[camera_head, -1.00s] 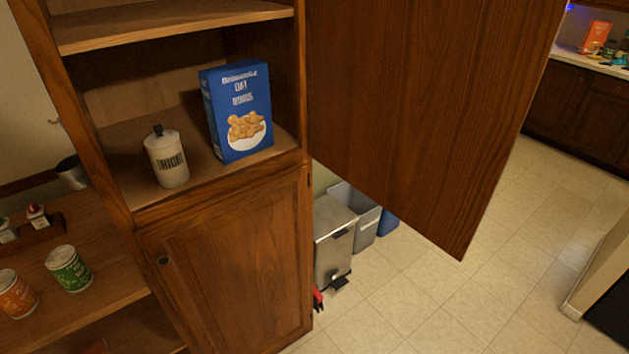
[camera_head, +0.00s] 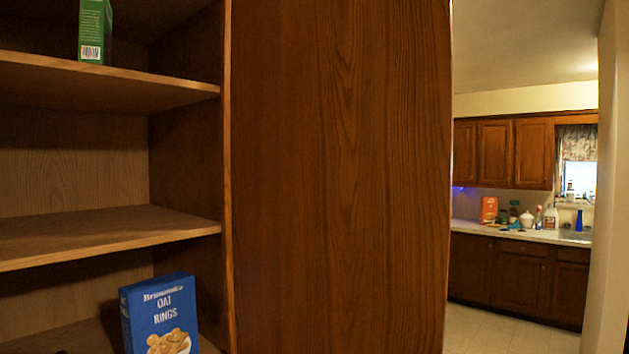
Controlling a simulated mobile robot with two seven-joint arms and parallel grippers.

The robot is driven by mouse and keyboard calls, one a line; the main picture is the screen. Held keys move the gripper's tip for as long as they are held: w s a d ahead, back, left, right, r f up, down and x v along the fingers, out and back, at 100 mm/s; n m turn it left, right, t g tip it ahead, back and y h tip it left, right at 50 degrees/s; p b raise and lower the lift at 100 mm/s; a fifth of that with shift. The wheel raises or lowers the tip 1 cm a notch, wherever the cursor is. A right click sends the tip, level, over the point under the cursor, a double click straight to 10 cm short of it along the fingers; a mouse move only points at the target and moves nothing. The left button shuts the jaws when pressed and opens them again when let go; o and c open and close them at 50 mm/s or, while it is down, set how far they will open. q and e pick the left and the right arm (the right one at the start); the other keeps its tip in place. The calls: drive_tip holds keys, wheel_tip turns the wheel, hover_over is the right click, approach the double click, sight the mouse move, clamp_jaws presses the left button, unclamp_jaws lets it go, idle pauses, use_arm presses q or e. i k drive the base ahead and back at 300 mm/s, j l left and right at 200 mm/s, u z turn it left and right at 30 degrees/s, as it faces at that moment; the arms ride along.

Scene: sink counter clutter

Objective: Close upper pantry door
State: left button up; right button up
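The upper pantry door (camera_head: 340,180) stands wide open, swung out to the right of the shelves. It is hinged along the pantry's right side post (camera_head: 228,180), and its wood-grain face fills the middle of the head view. The pantry shelves (camera_head: 110,225) are exposed on the left. A blue oat rings box (camera_head: 160,315) stands on the lowest visible shelf, and a green box (camera_head: 95,30) stands on the top one. The door's lower edge is outside the picture. Neither of my grippers shows in the head view.
Beyond the door's free edge on the right is a kitchen with a counter (camera_head: 540,236), an orange box (camera_head: 489,210), bottles and wall cabinets (camera_head: 500,155). A pale wall edge (camera_head: 607,200) stands at far right. Open floor (camera_head: 500,330) lies between.

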sight(341, 117)
drive_tip(key=l+u, duration=0.1)
drive_tip(key=u, duration=0.3)
drive_tip(key=i+l+u, duration=0.1)
drive_tip(key=u, duration=0.3)
drive_tip(key=l+u, duration=0.15)
drive_tip(key=u, duration=0.25)
drive_tip(key=l+u, duration=0.35)
drive_tip(key=l, duration=0.15)
drive_tip(key=l+u, duration=0.35)
drive_tip(key=l, duration=0.7)
drive_tip(key=k+l+u, duration=0.1)
drive_tip(key=l, duration=0.4)
drive_tip(key=k+l, duration=0.1)
drive_tip(key=l, duration=0.4)
drive_tip(key=l+u, duration=0.1)
drive_tip(key=l, duration=0.4)
drive_tip(key=k, duration=0.05)
